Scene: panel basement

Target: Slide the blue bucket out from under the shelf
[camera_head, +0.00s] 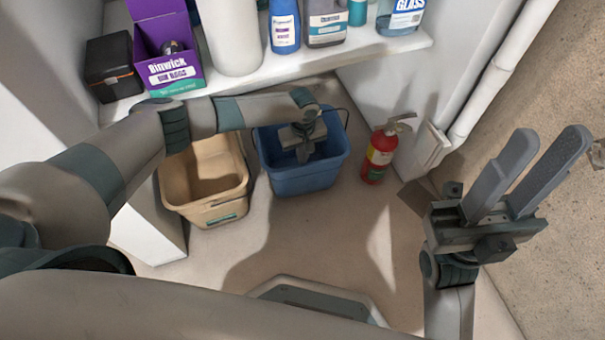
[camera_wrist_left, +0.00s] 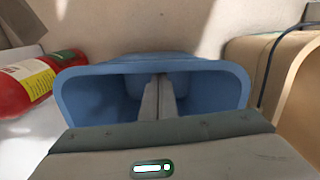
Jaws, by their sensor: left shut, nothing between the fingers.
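The blue bucket (camera_head: 302,176) stands on the floor at the front edge of the shelf (camera_head: 340,58), between a tan bucket and a fire extinguisher. My left arm reaches across from the left. My left gripper (camera_head: 303,156) is over the blue bucket's opening, with its fingers pointing down into it. In the left wrist view the shut fingers (camera_wrist_left: 158,100) reach into the blue bucket (camera_wrist_left: 75,100), with nothing between them. Whether they touch its wall is not clear. My right gripper (camera_head: 545,160) is open and empty at the right, away from the bucket.
The tan bucket (camera_head: 212,212) stands close at the left of the blue one. A red fire extinguisher (camera_head: 381,152) stands close at its right. Bottles and a purple box (camera_head: 172,70) are on the shelf. The floor in front of the buckets is clear.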

